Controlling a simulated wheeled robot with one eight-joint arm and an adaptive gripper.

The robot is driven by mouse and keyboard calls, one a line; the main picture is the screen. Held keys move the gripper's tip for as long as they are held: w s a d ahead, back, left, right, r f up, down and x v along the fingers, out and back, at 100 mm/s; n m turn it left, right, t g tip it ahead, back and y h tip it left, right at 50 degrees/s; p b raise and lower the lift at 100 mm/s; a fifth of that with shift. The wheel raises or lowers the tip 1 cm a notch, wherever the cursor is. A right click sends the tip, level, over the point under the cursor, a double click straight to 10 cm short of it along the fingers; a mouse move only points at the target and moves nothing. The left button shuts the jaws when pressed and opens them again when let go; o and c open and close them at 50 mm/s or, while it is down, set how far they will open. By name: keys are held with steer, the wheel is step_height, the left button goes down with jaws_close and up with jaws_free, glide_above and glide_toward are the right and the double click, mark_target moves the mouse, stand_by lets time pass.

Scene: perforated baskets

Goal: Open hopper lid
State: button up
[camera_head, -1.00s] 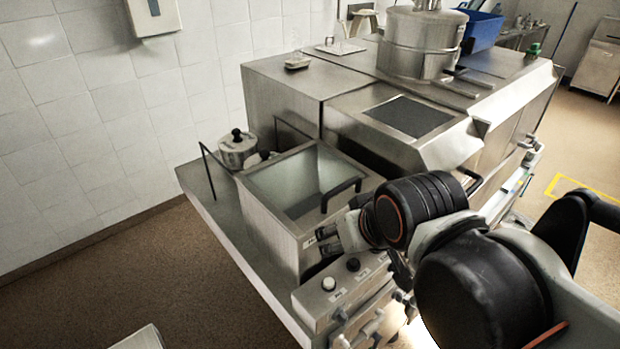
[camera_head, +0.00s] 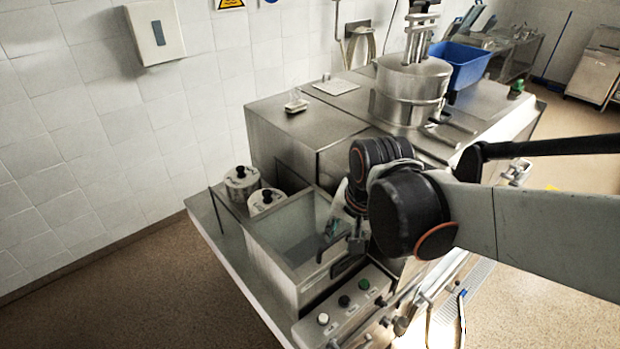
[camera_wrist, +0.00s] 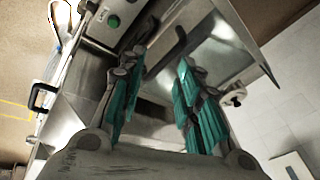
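The steel hopper (camera_head: 262,250) sits at the machine's front left in the head view, with a greyish, shiny panel in its top. A dark curved handle (camera_head: 333,246) shows at its right side, and a black handle also shows in the wrist view (camera_wrist: 168,46). My gripper (camera_wrist: 160,64) is open, with teal pads on both fingers. In the wrist view the handle lies near and just beyond the fingertips, in the gap between them. I cannot tell whether they touch. In the head view my wrist hides part of the hopper's right side.
Two lidded pots (camera_head: 240,182) stand behind the hopper. A button panel (camera_head: 345,308) is in front of it. A large steel pot (camera_head: 408,95) and a blue bin (camera_head: 468,64) are at the machine's far side. Open floor (camera_head: 130,290) lies to the left.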

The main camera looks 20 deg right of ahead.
step_height(320, 180, up, 7)
steer(key=w+d+m+g+p, duration=0.1)
steer(key=w+d+m+p, duration=0.1)
steer(key=m+p, duration=0.5)
steer(key=n+b, duration=0.2)
steer(key=b, duration=0.5)
glide_toward(335, 239)
steer(key=shift+g+y, duration=0.4)
steer(key=f, duration=0.2)
steer(key=w+f, duration=0.1)
steer(key=f, duration=0.2)
steer(key=w+f, duration=0.1)
steer(key=f, duration=0.1)
steer(key=shift+d+f, duration=0.1)
steer(key=shift+f, duration=0.3)
jaws_close()
